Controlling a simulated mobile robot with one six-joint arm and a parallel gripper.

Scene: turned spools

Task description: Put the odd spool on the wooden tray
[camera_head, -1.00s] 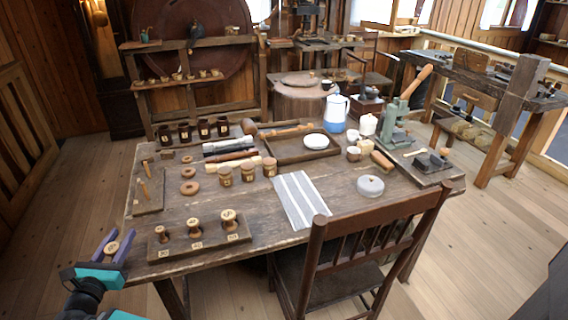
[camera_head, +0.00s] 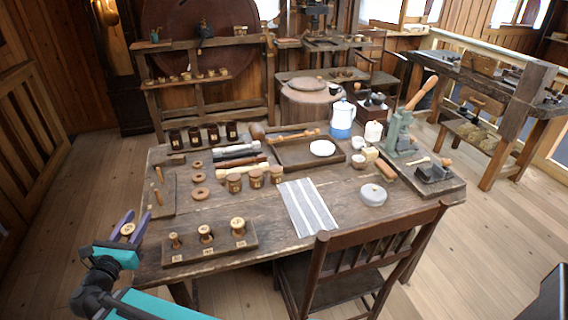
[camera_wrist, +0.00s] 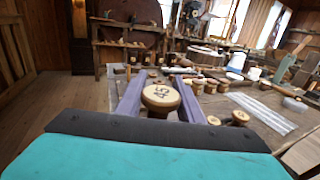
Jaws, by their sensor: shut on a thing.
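My gripper (camera_head: 127,232) is at the left end of the table, over the floor just beside its edge. It is shut on a spool (camera_head: 128,229) with a pale round top. In the wrist view the spool (camera_wrist: 161,95) sits upright between the purple fingers and its top reads 45. The wooden tray (camera_head: 339,159) lies at the back middle of the table, with a white dish and a wooden mallet-like tool in it. Several spools, such as the largest (camera_head: 238,227), stand on a labelled wooden board (camera_head: 223,252) at the front left.
Dark jars (camera_head: 213,133), wooden rings (camera_head: 200,193), lidded pots (camera_head: 255,179) and rods crowd the left and middle. A striped cloth (camera_head: 308,208) lies at the front. A chair (camera_head: 375,250) stands at the front edge.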

